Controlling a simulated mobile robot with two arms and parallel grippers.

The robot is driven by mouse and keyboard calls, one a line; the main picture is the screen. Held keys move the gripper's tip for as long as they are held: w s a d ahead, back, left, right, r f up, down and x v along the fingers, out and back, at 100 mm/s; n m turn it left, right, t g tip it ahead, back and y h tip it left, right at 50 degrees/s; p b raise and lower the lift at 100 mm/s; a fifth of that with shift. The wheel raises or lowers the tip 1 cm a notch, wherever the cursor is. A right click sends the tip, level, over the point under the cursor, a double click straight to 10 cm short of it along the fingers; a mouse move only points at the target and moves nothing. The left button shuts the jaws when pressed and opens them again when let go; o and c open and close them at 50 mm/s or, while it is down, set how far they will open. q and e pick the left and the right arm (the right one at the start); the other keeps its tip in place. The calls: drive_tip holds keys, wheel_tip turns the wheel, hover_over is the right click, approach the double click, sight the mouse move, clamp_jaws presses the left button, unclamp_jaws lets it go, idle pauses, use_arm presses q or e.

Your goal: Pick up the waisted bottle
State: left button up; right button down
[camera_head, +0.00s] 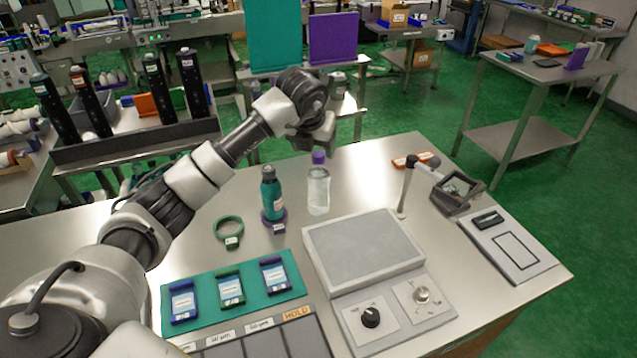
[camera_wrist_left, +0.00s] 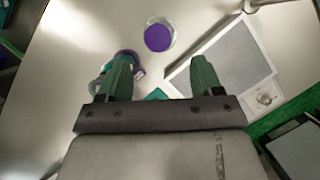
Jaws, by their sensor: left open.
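A clear bottle (camera_head: 318,190) with a purple cap stands upright on the metal table; its middle looks slightly narrowed. In the left wrist view its purple cap (camera_wrist_left: 158,38) shows from above, beyond and between my fingertips. A teal bottle (camera_head: 271,194) stands to its left with a purple ring around its base; the wrist view shows it partly hidden behind one finger (camera_wrist_left: 126,55). I cannot tell for certain which one is called waisted. My left gripper (camera_head: 316,140) is open and empty, pointing down above the table near the clear bottle. It also shows in the wrist view (camera_wrist_left: 161,66). My right gripper is not in view.
A green ring (camera_head: 229,230) lies left of the teal bottle. A grey plate device (camera_head: 362,250) with knobs stands in front of the clear bottle. A teal mat (camera_head: 205,287) holds labelled frames. A stand (camera_head: 408,185) and an orange item (camera_head: 414,159) are at right.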

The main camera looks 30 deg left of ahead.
sight(318, 155)
use_arm(q)
drive_tip(key=shift+x, duration=0.8)
drive_tip(key=p+x, duration=0.1)
drive_tip(key=x, duration=0.1)
drive_tip(key=p+x, duration=0.1)
drive_tip(key=x, duration=0.1)
drive_tip(key=shift+w+a, duration=0.1)
drive_tip(key=shift+w, duration=0.3)
drive_tip(key=shift+w+f, duration=0.15)
drive_tip(key=shift+f, duration=0.4)
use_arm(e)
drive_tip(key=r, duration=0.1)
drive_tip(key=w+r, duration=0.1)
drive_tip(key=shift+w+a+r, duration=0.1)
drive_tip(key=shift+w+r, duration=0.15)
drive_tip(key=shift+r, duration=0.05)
use_arm(q)
drive_tip(key=c, duration=0.5)
drive_tip(key=shift+r, duration=0.1)
clamp_jaws()
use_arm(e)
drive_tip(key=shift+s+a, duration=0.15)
